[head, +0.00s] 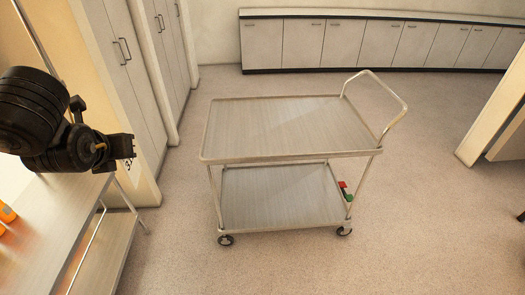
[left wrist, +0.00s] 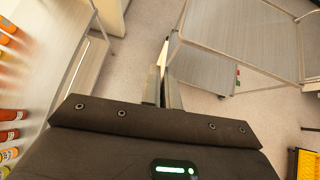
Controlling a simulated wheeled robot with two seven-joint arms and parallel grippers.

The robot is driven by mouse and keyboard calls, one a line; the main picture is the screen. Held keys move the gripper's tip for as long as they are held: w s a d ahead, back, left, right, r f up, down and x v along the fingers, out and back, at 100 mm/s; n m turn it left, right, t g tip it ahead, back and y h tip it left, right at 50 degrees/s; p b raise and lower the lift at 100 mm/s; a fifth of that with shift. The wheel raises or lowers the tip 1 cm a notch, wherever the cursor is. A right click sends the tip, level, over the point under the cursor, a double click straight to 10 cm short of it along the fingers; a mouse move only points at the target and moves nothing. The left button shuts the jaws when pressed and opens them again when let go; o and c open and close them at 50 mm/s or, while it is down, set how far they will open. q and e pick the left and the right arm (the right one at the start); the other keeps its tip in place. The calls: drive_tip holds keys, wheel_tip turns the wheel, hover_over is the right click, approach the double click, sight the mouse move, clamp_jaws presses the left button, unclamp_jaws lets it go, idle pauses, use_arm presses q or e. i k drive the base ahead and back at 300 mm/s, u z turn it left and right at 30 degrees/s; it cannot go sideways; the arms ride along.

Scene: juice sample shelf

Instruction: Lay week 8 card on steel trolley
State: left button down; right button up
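The steel trolley (head: 285,122) stands on the floor in the middle of the head view. Its bare top fills the upper right of the left wrist view (left wrist: 235,35). My left gripper (head: 130,147) is left of the trolley, apart from it. In the left wrist view its fingers (left wrist: 164,88) are close together on a thin pale card (left wrist: 163,55), seen nearly edge-on. In the head view dark print on the card (head: 128,165) shows just below the fingers; its number is hard to read. My right gripper is not in view.
A shelf unit (head: 50,205) with orange bottles (head: 7,213) stands at the left. A small red and green object (head: 346,191) is by the trolley's lower right corner. Cabinets line the back wall (head: 380,42). The trolley's top is empty, with open floor around it.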

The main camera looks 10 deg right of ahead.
sight(235, 141)
drive_tip(key=z, duration=0.4)
drive_tip(key=i, duration=0.3)
drive_tip(key=z, duration=0.75)
drive_tip(key=i, duration=1.45)
drive_tip(key=u, duration=0.85)
drive_tip(key=i, duration=0.3)
drive_tip(key=u, duration=0.35)
